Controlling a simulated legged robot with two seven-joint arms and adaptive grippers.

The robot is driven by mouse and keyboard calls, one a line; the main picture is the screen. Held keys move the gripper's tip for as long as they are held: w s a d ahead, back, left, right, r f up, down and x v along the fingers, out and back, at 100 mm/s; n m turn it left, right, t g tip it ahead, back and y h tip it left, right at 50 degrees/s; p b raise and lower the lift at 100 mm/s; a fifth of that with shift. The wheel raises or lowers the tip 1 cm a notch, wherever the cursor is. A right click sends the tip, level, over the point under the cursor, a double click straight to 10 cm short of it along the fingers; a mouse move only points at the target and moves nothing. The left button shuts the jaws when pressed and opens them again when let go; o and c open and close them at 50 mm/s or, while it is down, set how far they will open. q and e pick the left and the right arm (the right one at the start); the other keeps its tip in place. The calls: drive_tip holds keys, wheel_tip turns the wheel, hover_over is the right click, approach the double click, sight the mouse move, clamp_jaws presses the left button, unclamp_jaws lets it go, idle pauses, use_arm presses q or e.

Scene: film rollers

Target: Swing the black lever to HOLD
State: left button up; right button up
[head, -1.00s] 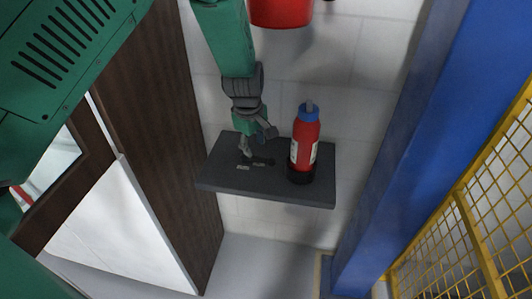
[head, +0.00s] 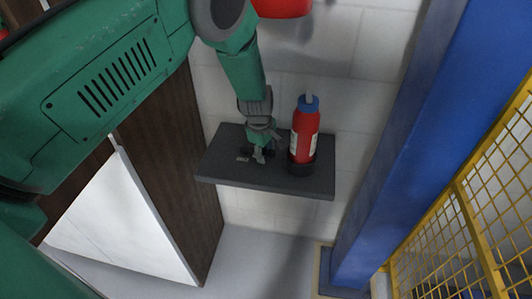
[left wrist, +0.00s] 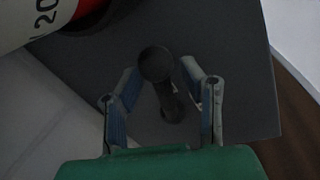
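The black lever (left wrist: 172,100) shows in the left wrist view, with a round knob (left wrist: 157,64) at its upper end, on a dark grey shelf (left wrist: 245,85). My left gripper (left wrist: 160,72) is open, one finger on each side of the lever, with gaps visible between. In the head view my left gripper (head: 264,150) points down over the shelf (head: 220,168), just left of a red bottle with a blue top (head: 304,133). The gripper mostly hides the lever there. A small pale label (head: 243,159) shows on the shelf, too small to read. My right gripper is not in view.
The red bottle stands close on the gripper's right, in a black base (head: 301,168). A red object (head: 282,7) is above on the white block wall (head: 345,70). A blue post (head: 395,140) and yellow mesh (head: 480,215) are on the right.

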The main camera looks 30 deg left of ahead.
use_arm(q)
drive_tip(key=shift+f, duration=0.2)
clamp_jaws()
